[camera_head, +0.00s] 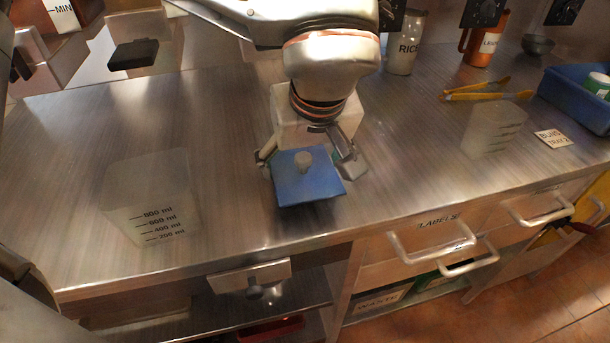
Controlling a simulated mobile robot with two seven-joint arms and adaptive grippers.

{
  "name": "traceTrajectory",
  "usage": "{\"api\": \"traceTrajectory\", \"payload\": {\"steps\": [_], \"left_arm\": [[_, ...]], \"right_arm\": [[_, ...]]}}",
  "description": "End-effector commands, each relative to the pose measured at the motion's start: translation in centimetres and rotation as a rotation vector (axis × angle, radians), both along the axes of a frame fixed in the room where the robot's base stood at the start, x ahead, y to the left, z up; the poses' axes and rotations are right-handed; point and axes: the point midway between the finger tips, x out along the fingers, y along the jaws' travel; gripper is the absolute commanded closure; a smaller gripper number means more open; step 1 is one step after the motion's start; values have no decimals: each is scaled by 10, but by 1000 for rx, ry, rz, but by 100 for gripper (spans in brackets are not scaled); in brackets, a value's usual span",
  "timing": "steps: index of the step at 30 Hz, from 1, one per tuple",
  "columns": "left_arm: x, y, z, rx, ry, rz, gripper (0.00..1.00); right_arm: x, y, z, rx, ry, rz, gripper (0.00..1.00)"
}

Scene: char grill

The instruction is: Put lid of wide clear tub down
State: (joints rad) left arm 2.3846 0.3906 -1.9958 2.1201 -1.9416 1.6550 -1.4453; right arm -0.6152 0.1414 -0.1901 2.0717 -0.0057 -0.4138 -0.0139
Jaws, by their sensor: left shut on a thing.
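The lid (310,190) is a blue square plate with a pale round knob. My left gripper (305,162) is shut on it, with a finger at either side, in the middle of the steel counter. I cannot tell whether the lid touches the counter. A wide clear tub (150,200) with ml marks stands open on the counter to the left, apart from the lid. A smaller clear tub (495,128) with marks stands to the right. My right gripper is not in view.
The steel counter (225,110) is bare between the left tub and the lid. At the right are yellow-handled tongs (475,92), a small sign (553,138) and a blue bin (575,98). A rice canister (405,45) and an orange mug (485,40) stand at the back.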

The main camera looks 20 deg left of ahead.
Motion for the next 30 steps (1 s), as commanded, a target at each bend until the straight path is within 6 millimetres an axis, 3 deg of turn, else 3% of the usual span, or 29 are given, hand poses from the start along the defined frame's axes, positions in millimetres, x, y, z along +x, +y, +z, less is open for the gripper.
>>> {"api": "traceTrajectory", "payload": {"steps": [3,6,11,18,19,21,30], "left_arm": [[-1,0,-25,2,10,-1,46],[-1,0,-36,0,7,-1,46],[0,0,-35,-1,2,0,46],[0,0,-38,0,3,1,46],[0,0,-38,0,2,0,20],[0,0,-38,0,2,0,8],[0,0,-38,-1,2,1,8]], "right_arm": [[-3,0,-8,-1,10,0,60],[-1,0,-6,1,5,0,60],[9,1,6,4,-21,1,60],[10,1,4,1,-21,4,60],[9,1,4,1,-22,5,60],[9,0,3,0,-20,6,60],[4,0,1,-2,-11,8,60]]}}
